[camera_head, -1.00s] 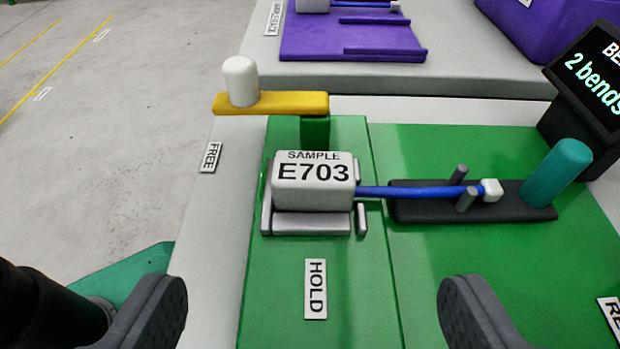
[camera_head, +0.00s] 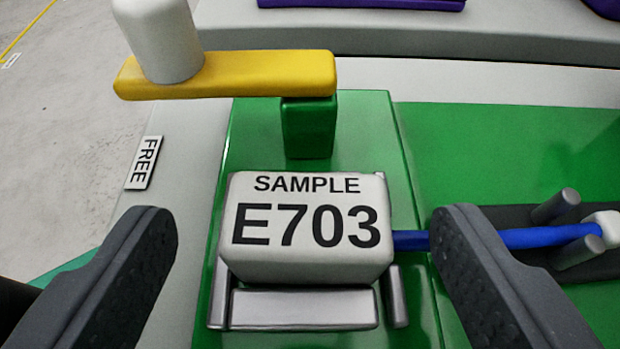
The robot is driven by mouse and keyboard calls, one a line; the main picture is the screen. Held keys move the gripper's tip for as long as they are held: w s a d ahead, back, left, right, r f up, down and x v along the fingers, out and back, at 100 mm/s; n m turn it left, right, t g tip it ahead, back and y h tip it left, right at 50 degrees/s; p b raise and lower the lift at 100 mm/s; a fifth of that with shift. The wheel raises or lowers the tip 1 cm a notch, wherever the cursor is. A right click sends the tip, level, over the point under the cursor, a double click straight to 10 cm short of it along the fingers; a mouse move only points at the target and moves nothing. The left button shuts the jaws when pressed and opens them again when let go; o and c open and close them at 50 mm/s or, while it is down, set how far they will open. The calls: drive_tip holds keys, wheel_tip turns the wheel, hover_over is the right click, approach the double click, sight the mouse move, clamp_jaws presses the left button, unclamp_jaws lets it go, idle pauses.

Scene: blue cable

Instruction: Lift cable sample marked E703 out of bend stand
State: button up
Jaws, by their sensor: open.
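The cable sample block marked E703 (camera_head: 304,262) is a pale grey box sitting in a grey metal cradle (camera_head: 303,310) on the green stand (camera_head: 360,125). A blue cable (camera_head: 520,238) runs right from the block, between two grey pins (camera_head: 556,206), to a white end piece (camera_head: 606,228). My gripper (camera_head: 305,225) is open and empty. One finger is left of the block and the other is right of it, over part of the blue cable. Neither finger visibly touches the block.
A yellow lever (camera_head: 265,73) with a white knob (camera_head: 162,35) lies behind the block, on a green post (camera_head: 308,128). A FREE label (camera_head: 144,162) is on the grey surface at left. Purple parts (camera_head: 360,3) stand at the back.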

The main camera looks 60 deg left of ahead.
drive_tip(key=shift+w+a+f, duration=0.25)
drive_tip(key=shift+a, duration=0.2)
drive_tip(key=c, duration=1.2)
drive_tip(key=shift+r, duration=0.15)
